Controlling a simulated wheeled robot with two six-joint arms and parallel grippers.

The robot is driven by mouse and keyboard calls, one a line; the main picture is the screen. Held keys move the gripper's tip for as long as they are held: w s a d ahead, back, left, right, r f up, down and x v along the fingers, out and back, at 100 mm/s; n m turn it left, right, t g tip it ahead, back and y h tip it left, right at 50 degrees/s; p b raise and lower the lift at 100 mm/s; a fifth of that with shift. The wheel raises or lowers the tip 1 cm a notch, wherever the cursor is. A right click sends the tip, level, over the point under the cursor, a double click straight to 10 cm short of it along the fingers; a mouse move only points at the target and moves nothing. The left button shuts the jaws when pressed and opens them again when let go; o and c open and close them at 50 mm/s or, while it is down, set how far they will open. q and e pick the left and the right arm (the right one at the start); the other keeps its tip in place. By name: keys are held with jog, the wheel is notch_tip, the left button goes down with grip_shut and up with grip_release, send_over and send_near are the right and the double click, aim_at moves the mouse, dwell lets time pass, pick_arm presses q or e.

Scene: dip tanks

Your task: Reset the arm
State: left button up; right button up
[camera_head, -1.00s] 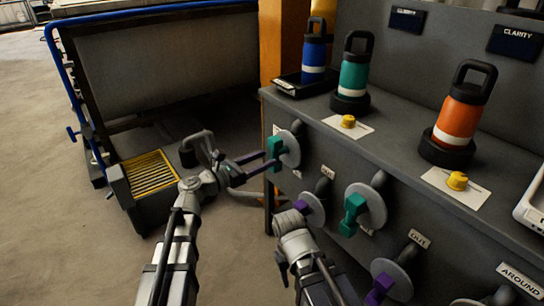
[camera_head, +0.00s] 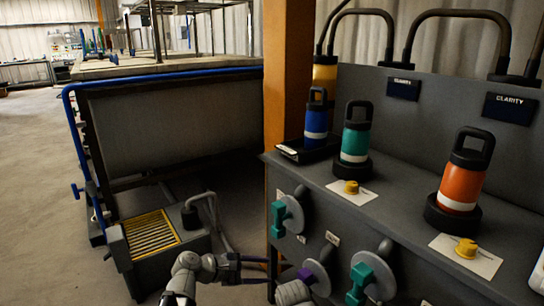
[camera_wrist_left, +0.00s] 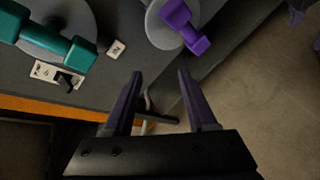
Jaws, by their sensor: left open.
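My left gripper (camera_head: 262,270) is low in the head view, in front of the grey tank cabinet (camera_head: 345,205). In the left wrist view the left gripper (camera_wrist_left: 160,74) has two dark purple fingers, spread apart with nothing between them. A round valve with a teal handle (camera_head: 278,219) is just above it in the head view; a teal handle (camera_wrist_left: 60,42) and a purple handle (camera_wrist_left: 185,27) lie beyond the fingers in the wrist view, apart from them. A pale link of my right arm shows at the bottom edge; its gripper is out of sight.
Blue (camera_head: 316,122), teal (camera_head: 356,132) and orange (camera_head: 462,182) bottles stand on the cabinet top. Yellow knobs (camera_head: 466,248) sit before them. An orange post (camera_head: 288,80) and a pedal box with yellow grating (camera_head: 150,235) are left. Open floor (camera_head: 45,210) lies far left.

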pick_arm(q)
jog(key=s+a+f+m+g+y, duration=0.5)
jog(key=s+a+f+m+y, duration=0.7)
jog(key=m, duration=0.4)
jog(key=s+d+r+m+g+p, duration=0.1)
jog(key=s+d+r+m+p, duration=0.35)
jog(key=d, duration=0.55)
notch_tip(320, 180, up, 37)
jog(key=p, duration=3.7)
jog(key=shift+s+n, duration=0.4)
jog(key=shift+n, duration=0.05)
jog(key=shift+r, duration=0.1)
